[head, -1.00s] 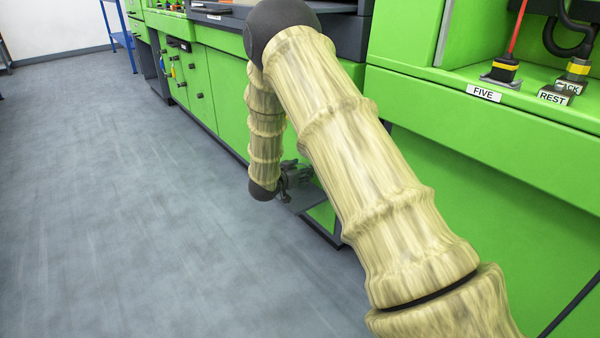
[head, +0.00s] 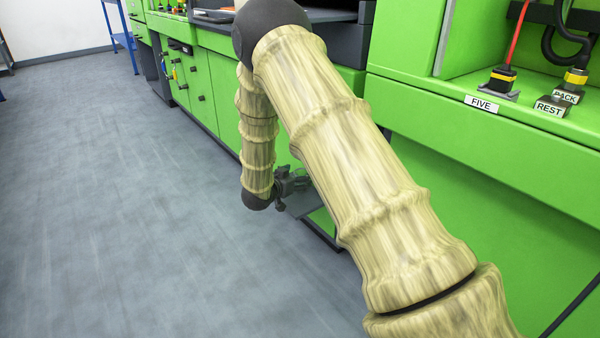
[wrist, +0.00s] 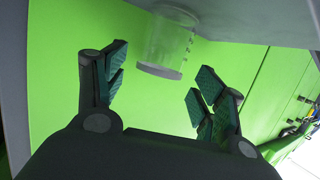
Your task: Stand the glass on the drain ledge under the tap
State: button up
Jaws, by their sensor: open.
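The clear glass (wrist: 172,38) shows in the wrist view, near the top middle. One end of it meets a flat grey surface (wrist: 250,18), and its paler end points down in the picture. My gripper (wrist: 160,68) is open, with one finger on each side of the picture and the glass beyond and between the tips. I see no finger touching it. In the head view my gripper (head: 290,183) is low beside the green cabinets, by a small grey shelf (head: 303,204). The glass cannot be made out there. I cannot identify the tap or drain ledge.
Green cabinets (head: 200,93) run along the right of the head view. The grey floor (head: 120,200) at left is clear. A blue rack (head: 124,40) stands far back.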

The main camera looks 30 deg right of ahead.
jog(key=p+v, duration=0.2)
jog(key=v, duration=0.5)
jog(key=shift+r+p, duration=0.15)
jog(key=shift+p, duration=0.25)
jog(key=shift+s+a, duration=0.3)
jog(key=shift+a, duration=0.25)
